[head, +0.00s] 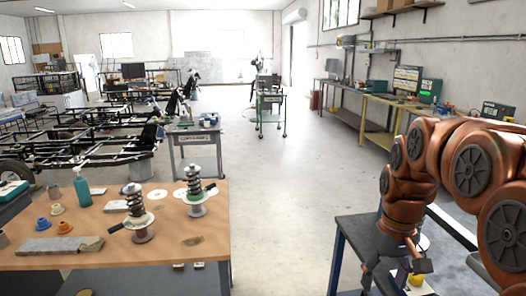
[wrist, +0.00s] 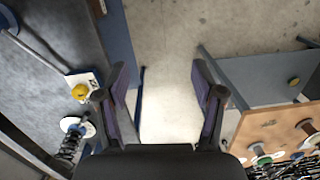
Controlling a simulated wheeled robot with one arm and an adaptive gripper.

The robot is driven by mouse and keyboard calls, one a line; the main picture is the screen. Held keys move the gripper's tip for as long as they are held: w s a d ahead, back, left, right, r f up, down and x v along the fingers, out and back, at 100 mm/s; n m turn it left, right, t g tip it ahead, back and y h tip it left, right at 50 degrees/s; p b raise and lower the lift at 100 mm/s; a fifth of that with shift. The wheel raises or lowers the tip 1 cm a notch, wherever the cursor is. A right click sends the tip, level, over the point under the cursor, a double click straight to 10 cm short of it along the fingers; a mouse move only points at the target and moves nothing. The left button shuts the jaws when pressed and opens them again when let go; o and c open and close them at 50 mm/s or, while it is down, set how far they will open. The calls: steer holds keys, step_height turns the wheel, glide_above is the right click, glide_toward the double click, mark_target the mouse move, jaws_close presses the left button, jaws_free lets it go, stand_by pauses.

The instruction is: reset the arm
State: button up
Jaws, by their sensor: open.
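My copper-coloured arm reaches in from the right of the head view and bends down.
A wooden table (head: 205,242) at the front left holds two spring units (head: 137,214) (head: 195,192), a green bottle (head: 82,187) and small coloured parts. The floor (head: 285,215) between the tables is clear. A vehicle frame (head: 85,150) stands behind on the left.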

steer(key=s+a+f+p, duration=0.1)
steer(key=s+a+f, duration=0.1)
steer(key=s, duration=0.9)
steer(key=s+a+f+g+p, duration=0.1)
steer(key=s+a, duration=0.4)
steer(key=s, duration=0.7)
steer(key=shift+s+f+m+p, duration=0.3)
steer(key=shift+f+m+p, duration=0.1)
steer(key=shift+f, duration=0.1)
